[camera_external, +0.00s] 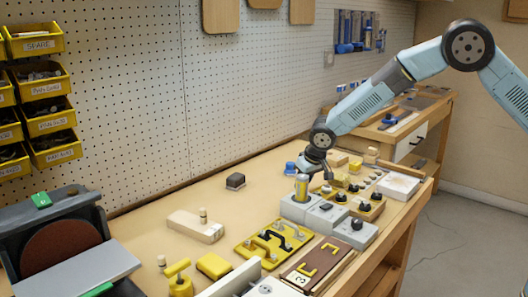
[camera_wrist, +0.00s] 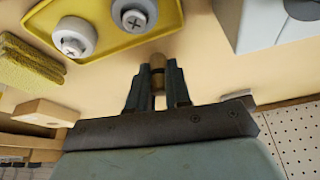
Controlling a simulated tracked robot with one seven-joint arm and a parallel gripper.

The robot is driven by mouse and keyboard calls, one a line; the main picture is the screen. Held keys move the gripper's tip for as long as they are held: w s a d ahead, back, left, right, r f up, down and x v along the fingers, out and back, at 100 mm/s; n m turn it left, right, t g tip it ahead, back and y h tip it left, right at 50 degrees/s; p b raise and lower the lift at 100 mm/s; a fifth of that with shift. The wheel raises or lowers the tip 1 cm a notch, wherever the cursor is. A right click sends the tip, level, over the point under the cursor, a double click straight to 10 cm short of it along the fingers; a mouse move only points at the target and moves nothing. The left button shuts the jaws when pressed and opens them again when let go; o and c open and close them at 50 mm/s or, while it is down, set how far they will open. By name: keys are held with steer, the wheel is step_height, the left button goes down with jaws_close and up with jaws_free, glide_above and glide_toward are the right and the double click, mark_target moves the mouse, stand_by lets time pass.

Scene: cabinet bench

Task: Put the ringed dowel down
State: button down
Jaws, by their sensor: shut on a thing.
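In the wrist view the ringed dowel (camera_wrist: 157,77) is a short wooden peg with a dark band. My gripper (camera_wrist: 158,90) is shut on it, with one dark finger on each side. The tan bench top shows beyond the dowel, and I cannot tell whether the dowel touches it. In the external view my gripper (camera_external: 320,172) points down over the bench, close behind the grey boxes. I cannot make out the dowel clearly there.
A yellow tray with pale round knobs (camera_wrist: 72,36) lies beside the gripper, and a grey box (camera_wrist: 242,18) stands on the other side. A wooden block (camera_wrist: 45,112) and a yellow textured block (camera_wrist: 30,66) are nearby. Bare bench (camera_external: 262,184) lies towards the pegboard.

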steer(key=shift+f, duration=0.4)
steer(key=shift+f, duration=0.1)
steer(key=c, duration=1.1)
jaws_free()
steer(key=shift+o, duration=0.2)
steer(key=v, duration=1.2)
steer(key=shift+d, duration=0.1)
